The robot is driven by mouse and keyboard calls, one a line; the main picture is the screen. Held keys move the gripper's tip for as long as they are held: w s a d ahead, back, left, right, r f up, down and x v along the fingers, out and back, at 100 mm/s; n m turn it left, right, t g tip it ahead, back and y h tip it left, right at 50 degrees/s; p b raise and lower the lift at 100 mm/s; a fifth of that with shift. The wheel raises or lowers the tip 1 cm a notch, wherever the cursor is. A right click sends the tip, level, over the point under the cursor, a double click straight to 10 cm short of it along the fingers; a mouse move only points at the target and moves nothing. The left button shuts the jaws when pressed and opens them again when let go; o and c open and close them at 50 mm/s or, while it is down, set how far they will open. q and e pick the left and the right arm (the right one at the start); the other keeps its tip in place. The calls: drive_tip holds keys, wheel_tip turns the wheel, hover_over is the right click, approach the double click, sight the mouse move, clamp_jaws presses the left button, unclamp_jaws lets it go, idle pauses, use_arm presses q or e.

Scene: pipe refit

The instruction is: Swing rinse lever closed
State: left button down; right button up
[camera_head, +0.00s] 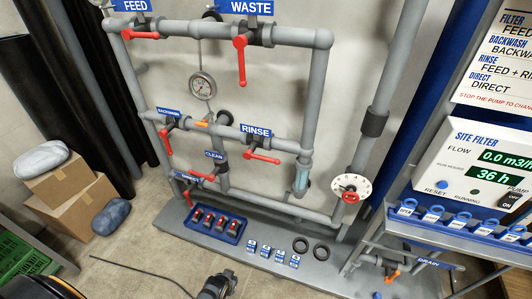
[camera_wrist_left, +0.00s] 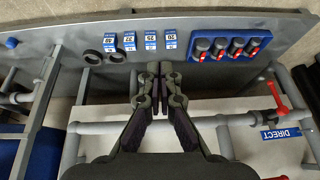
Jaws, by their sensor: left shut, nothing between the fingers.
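In the head view the red rinse lever (camera_head: 263,157) sits just below the blue RINSE sign (camera_head: 256,131). It points right and slightly down, nearly along its grey pipe. I cannot make out the rinse lever in the left wrist view. My left gripper (camera_wrist_left: 160,85) is shut and empty there, in front of the lower pipes. In the head view a dark part at the bottom edge looks like my left arm; its fingertips are not clear. My right gripper is in neither view.
A blue tray (camera_head: 192,228) with several red-and-black parts, blue tags and two black rings (camera_head: 300,246) stand on the grey base. The red waste lever (camera_head: 241,62) hangs down; the feed lever (camera_head: 140,35) lies along its pipe. Boxes (camera_head: 84,202) stand left.

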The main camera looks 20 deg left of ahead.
use_arm(q)
drive_tip(key=w+d+r+t+p, duration=0.1)
drive_tip(key=w+r+t, duration=0.1)
drive_tip(key=w+r, duration=0.55)
drive_tip(key=w+d+r+t, duration=0.1)
drive_tip(key=w+r, duration=0.4)
drive_tip(key=r, duration=0.6)
drive_tip(key=w+d+r+t+p, duration=0.1)
drive_tip(key=w+r+t, duration=0.1)
drive_tip(key=w+r, duration=0.55)
wheel_tip(320, 180, up, 24)
drive_tip(key=w+t+p, duration=0.1)
drive_tip(key=t, duration=0.1)
drive_tip(key=shift+w+d+f+t+h, duration=0.25)
drive_tip(key=shift+w+d+t+h, duration=0.1)
drive_tip(key=shift+d+t+h, duration=0.05)
drive_tip(key=shift+w, duration=0.15)
drive_tip(key=p, duration=0.2)
hover_over(262, 158)
drive_tip(key=s+d, duration=0.1)
drive_tip(key=d, duration=0.1)
wheel_tip(262, 158, down, 4)
drive_tip(key=f, duration=0.3)
drive_tip(key=f+p, duration=0.1)
drive_tip(key=shift+s+f, duration=0.15)
drive_tip(key=shift+s, duration=0.1)
